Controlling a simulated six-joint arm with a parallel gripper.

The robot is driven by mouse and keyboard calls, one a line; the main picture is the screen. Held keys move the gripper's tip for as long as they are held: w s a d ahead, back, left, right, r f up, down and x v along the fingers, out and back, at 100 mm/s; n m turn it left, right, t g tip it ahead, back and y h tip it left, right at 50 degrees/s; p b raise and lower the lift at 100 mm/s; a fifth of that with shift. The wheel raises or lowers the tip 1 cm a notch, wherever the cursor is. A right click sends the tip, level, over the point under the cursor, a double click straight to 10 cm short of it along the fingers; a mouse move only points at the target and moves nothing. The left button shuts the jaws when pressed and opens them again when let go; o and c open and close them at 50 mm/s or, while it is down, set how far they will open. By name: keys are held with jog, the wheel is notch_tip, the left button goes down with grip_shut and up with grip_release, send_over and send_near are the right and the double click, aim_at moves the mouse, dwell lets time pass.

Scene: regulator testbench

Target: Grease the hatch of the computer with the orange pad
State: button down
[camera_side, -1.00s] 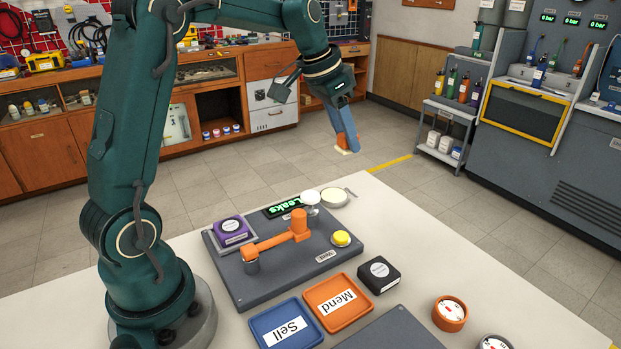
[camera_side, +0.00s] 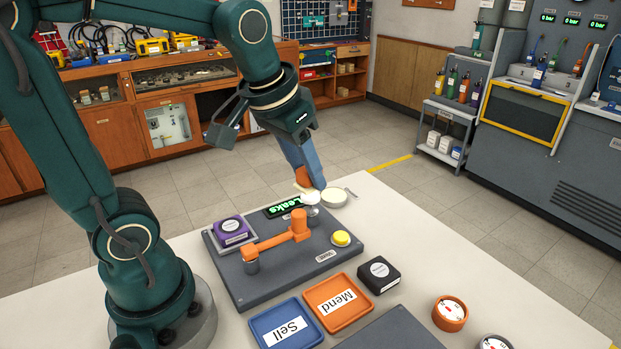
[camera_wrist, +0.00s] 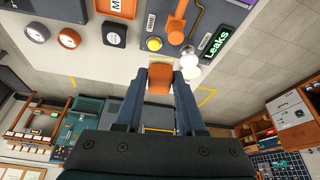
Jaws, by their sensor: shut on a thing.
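My gripper (camera_side: 306,170) is shut on the orange pad (camera_side: 303,178), which has a pale underside. In the wrist view the pad (camera_wrist: 160,78) sits between the two blue fingers (camera_wrist: 160,92). The pad is above the far edge of the bench plate, close to a white domed knob (camera_side: 311,197) and a pale round dish (camera_side: 335,197). I cannot tell whether it touches either. A purple square device (camera_side: 231,228) with a round face sits at the plate's left. A black square device (camera_side: 379,271) lies on the table. I cannot make out a hatch on either.
The plate carries an orange pipe arm (camera_side: 277,240), a yellow button (camera_side: 341,238) and a green "Leaks" display (camera_side: 283,207). Trays "Sell" (camera_side: 264,326) and "Mend" (camera_side: 324,316) lie in front. An orange gauge (camera_side: 450,313) is at right.

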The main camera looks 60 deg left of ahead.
jog(key=n, duration=0.1)
jog(key=s+n+y, duration=0.1)
jog(key=n, duration=0.2)
jog(key=shift+s+a+f+n+g+y, duration=0.15)
jog(key=shift+f+n+g+y, duration=0.15)
jog(key=shift+g+y, duration=0.1)
jog(key=s+a+n+g+y, duration=0.2)
jog(key=n, duration=0.5)
jog(key=n+g+h, duration=0.5)
jog(key=n+g, duration=0.1)
jog(key=n, duration=1.6)
send_over(221, 229)
notch_tip(221, 229, down, 3)
jog(key=shift+s+f, duration=0.25)
jog(key=shift+f, duration=1.7)
jog(key=shift+s+f, duration=0.2)
jog(key=shift+f, duration=1.7)
jog(key=shift+w+f+y, duration=0.15)
jog(key=shift+w+y, duration=0.15)
jog(key=shift+w, duration=1.7)
jog(key=shift+s, duration=1.6)
jog(key=shift+s+r, duration=0.2)
jog(key=shift+r, duration=0.35)
jog(key=shift+s+r, duration=0.15)
jog(key=shift+r, duration=3.3)
